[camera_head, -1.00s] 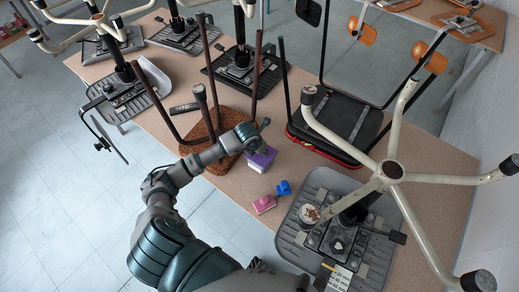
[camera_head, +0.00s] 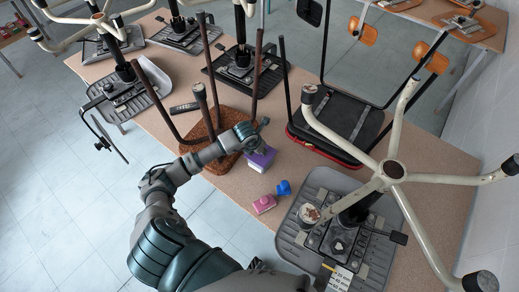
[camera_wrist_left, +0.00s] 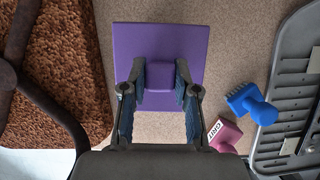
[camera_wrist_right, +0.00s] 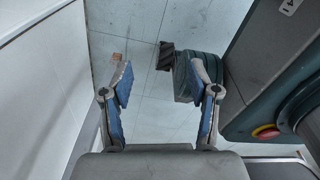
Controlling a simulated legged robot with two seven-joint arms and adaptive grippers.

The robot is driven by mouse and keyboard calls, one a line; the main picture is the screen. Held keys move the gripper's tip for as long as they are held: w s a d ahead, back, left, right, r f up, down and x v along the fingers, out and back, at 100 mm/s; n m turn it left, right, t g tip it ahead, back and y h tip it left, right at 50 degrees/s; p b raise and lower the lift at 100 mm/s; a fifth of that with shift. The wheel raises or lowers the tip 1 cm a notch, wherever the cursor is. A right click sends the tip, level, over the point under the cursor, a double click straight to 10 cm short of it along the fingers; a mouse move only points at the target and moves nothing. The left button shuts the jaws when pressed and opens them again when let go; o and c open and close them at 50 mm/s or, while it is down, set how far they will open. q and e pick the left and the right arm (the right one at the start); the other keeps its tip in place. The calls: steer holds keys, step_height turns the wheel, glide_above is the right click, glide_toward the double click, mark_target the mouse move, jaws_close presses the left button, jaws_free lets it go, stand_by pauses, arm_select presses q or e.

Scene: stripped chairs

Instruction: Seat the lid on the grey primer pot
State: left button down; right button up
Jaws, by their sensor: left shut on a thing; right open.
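A purple square piece with a raised purple knob (camera_wrist_left: 162,75) shows in the left wrist view, probably the lid. My left gripper (camera_wrist_left: 161,88) is shut on the knob, one finger on each side. In the head view the purple piece (camera_head: 261,160) is at the hand, over the brown table; I cannot tell whether it rests on something. I cannot make out a grey primer pot; it may be hidden under the purple piece. My right gripper (camera_wrist_right: 161,90) is open and empty over the pale tiled floor.
A pink stamp-like block (camera_head: 264,204) and a blue brush-like piece (camera_head: 284,188) lie nearby. A grey chair seat (camera_head: 322,180) with a cream star base is to the right. A brown cork-like seat (camera_head: 200,150) with upright legs stands left of the hand.

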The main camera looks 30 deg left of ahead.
arm_select(q)
steer(key=shift+f, duration=0.3)
steer(key=shift+a+f+b, duration=0.2)
steer(key=shift+f+b, duration=0.25)
steer(key=shift+b, duration=0.05)
steer(key=c, duration=0.8)
jaws_free()
steer(key=shift+r, duration=0.1)
steer(key=v, duration=1.1)
steer(key=shift+s+r, duration=0.15)
steer(key=shift+r, duration=0.25)
